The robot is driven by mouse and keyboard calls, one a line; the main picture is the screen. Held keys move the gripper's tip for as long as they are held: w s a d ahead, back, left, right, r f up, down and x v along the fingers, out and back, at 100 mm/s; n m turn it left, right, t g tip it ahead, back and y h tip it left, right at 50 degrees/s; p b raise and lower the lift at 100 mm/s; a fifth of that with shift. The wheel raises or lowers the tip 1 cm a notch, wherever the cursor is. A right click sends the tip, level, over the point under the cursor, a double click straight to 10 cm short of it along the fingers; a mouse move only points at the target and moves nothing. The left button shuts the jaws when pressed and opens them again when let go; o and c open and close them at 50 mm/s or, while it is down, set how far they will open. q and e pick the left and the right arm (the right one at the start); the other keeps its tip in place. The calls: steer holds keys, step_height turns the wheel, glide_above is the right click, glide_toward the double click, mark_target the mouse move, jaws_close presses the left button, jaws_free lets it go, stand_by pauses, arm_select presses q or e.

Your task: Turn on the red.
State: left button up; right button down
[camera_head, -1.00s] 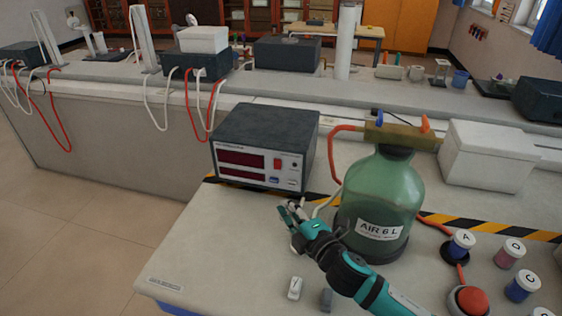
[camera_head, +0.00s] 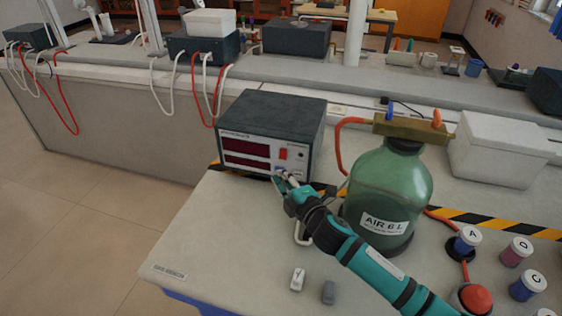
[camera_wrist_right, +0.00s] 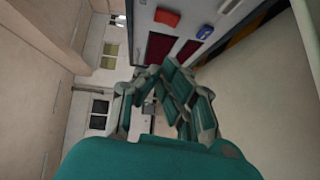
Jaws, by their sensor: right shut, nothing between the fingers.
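The red switch (camera_head: 283,154) is on the front panel of a dark grey box device (camera_head: 272,112), right of two dark red display windows. In the right wrist view the red switch (camera_wrist_right: 167,17) shows near the top, apart from the fingers, with a blue part (camera_wrist_right: 205,31) to its right. My right gripper (camera_head: 284,179) is shut and empty, close in front of the panel's lower edge, below the red switch. Its fingers (camera_wrist_right: 165,85) also show in the wrist view. I cannot tell whether it touches the panel. My left gripper is not in view.
A green bottle labelled AIR 6 L (camera_head: 387,197) stands right of the device, close to my right arm. A white box (camera_head: 505,150), several labelled jars and a red button (camera_head: 474,298) are farther right. Small white (camera_head: 297,279) and grey (camera_head: 328,292) pieces lie in front. The bench's left front is clear.

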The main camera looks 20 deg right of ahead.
mark_target(283, 154)
steer(key=w, duration=0.2)
steer(key=w+d, duration=0.1)
steer(key=w, duration=0.3)
steer(key=shift+w+d+f+p, duration=0.25)
steer(key=shift+d+f+p, duration=0.05)
steer(key=shift+f+p, duration=0.1)
steer(key=shift+w, duration=0.1)
steer(key=shift+w+d+f+b, duration=0.15)
steer(key=shift+f+b, duration=0.3)
steer(key=shift+b, duration=0.75)
steer(key=shift+w+r, duration=0.1)
steer(key=shift+r, duration=0.2)
